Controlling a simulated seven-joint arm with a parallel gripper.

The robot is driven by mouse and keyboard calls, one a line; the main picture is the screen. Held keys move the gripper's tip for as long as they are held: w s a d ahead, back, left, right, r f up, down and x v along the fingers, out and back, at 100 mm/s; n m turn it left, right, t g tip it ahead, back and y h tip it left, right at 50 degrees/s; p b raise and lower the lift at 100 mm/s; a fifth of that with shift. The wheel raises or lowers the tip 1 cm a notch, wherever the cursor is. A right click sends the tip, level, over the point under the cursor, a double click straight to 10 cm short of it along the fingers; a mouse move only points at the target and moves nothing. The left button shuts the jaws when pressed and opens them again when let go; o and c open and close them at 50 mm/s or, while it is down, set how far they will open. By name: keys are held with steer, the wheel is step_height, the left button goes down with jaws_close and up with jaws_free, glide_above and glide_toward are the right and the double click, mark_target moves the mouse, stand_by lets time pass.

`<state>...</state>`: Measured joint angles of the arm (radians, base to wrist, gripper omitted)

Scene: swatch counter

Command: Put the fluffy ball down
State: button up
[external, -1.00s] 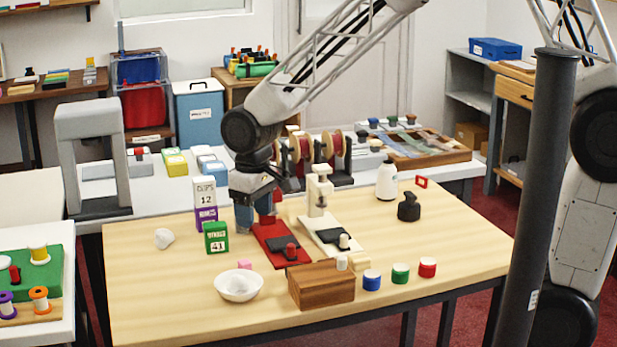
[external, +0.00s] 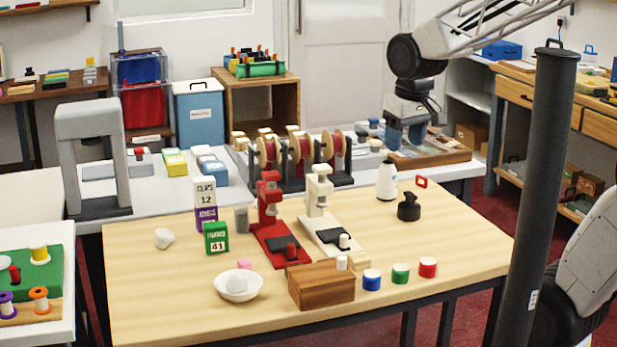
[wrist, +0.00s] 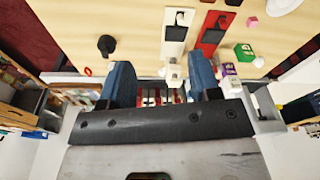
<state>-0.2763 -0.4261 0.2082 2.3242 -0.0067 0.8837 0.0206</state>
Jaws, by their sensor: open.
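My gripper (external: 405,143) is raised over the far right of the white back counter, well away from both balls. In the wrist view its two blue fingers (wrist: 161,82) are apart with nothing held between them.
A red press (external: 268,215) and a cream press (external: 318,195) stand mid-table. A wooden block (external: 320,287), coloured pots and a small pink block (external: 244,264) are near the bowl. A white bottle (external: 387,182) stands at the back edge. The table's right side is largely clear.

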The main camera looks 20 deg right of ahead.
steer(key=s+d+r+m, duration=0.1)
steer(key=s+d+m, duration=0.2)
steer(key=s+d, duration=0.8)
steer(key=shift+s+d+r+t, duration=0.15)
steer(key=shift+d+r+t, duration=0.25)
steer(key=shift+d, duration=0.05)
